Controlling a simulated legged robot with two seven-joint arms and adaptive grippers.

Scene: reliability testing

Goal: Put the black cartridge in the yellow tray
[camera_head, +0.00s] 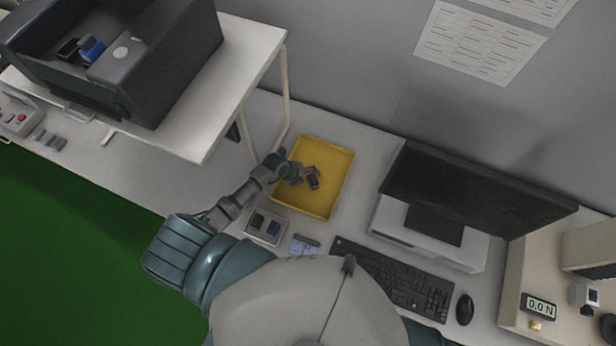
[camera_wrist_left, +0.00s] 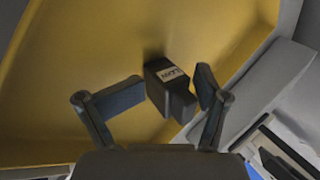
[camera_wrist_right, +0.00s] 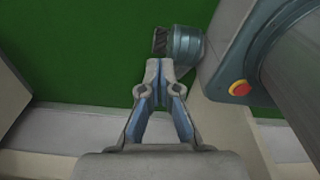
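The black cartridge (camera_wrist_left: 168,88), with a pale label, is in the yellow tray (camera_wrist_left: 60,70), close over or on its floor; exact contact is unclear. In the head view the cartridge (camera_head: 313,182) shows at the fingertips inside the yellow tray (camera_head: 318,151). My left gripper (camera_head: 303,177) reaches into the tray from the left. In the left wrist view its fingers (camera_wrist_left: 172,84) are spread on either side of the cartridge and do not appear clamped on it. My right gripper (camera_wrist_right: 159,72) has its fingertips together, empty, and is outside the head view.
A small container (camera_head: 252,238) with dark and blue pieces stands below the tray. A keyboard (camera_head: 405,282), mouse (camera_head: 464,309) and monitor (camera_head: 470,195) are to the right. A raised white table (camera_head: 245,60) carrying a dark machine (camera_head: 170,60) stands at upper left.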

